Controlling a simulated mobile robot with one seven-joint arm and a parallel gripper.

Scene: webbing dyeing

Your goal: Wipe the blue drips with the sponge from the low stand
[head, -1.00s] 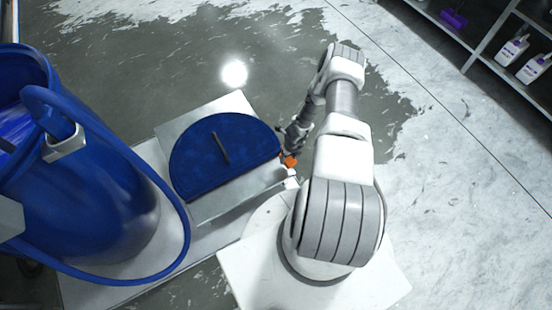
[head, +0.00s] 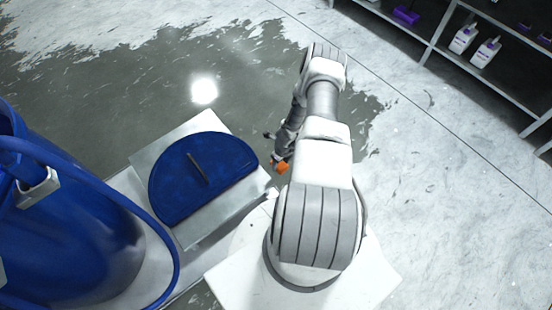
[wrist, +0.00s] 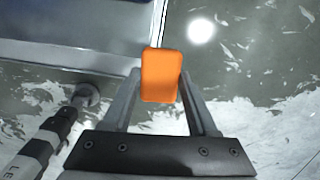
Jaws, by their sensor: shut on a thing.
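My gripper (wrist: 160,100) is shut on an orange sponge (wrist: 161,75), which sits between its two fingers in the wrist view. In the head view the orange sponge (head: 281,168) hangs just right of a low metal stand (head: 203,228) that bears a dark blue half-round piece with a dark bar on it (head: 215,170). The sponge looks clear of the stand. I cannot make out separate blue drips in either current view.
A large blue vat (head: 75,235) with a thick blue hose stands at the left. Shelves (head: 445,30) with white bottles (head: 463,38) and a purple item (head: 406,15) are at the upper right. The floor between is open, with a dark grey patch.

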